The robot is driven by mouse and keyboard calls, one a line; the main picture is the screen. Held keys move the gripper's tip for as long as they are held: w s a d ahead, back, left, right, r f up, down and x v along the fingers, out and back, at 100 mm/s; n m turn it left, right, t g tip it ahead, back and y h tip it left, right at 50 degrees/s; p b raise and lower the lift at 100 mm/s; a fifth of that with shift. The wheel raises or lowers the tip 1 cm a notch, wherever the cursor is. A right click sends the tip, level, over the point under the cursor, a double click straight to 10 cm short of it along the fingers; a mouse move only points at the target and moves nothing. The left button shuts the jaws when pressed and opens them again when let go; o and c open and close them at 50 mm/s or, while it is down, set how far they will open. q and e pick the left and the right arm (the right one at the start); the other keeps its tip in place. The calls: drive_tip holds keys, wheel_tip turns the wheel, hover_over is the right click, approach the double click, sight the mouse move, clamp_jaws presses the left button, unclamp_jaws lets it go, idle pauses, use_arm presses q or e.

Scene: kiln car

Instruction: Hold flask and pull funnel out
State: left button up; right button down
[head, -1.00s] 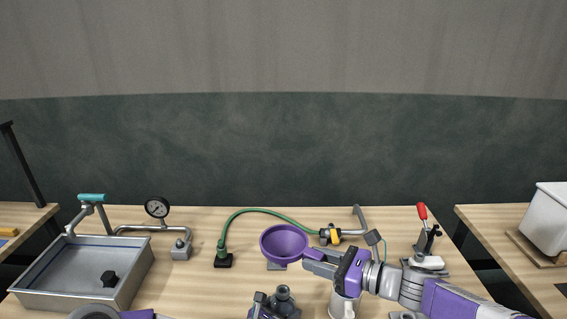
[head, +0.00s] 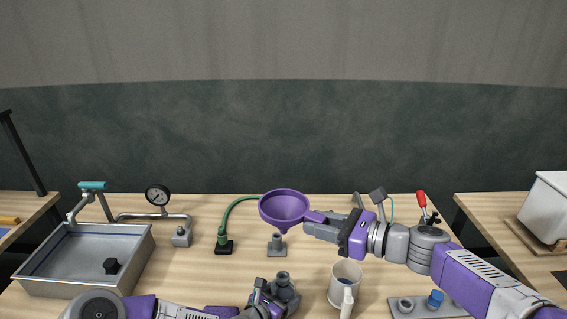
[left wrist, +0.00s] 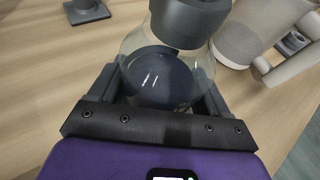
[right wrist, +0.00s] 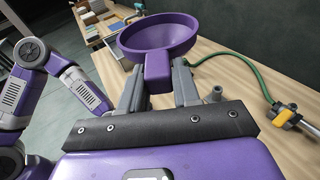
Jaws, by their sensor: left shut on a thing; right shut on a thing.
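The purple funnel (head: 285,207) is up in the air, clear of the flask, with its wide mouth upward. My right gripper (head: 310,218) is shut on the funnel's side tab; the right wrist view shows the tab (right wrist: 157,68) between the fingers. The flask (head: 288,294) has a dark grey neck and stands low in the head view. In the left wrist view the flask's clear body (left wrist: 150,72) shows something dark inside. My left gripper (head: 264,296) is shut around the flask body, its fingers on either side. The flask's mouth is empty in the head view.
A white mug (head: 345,283) stands just right of the flask. A small grey stand (head: 277,246) is behind it. A green hose (head: 236,215), a pressure gauge (head: 157,195) and a metal sink (head: 84,262) are at the left. A grey tray (head: 425,306) lies front right.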

idle(0.3)
use_arm(q)
drive_tip(key=o, duration=1.3)
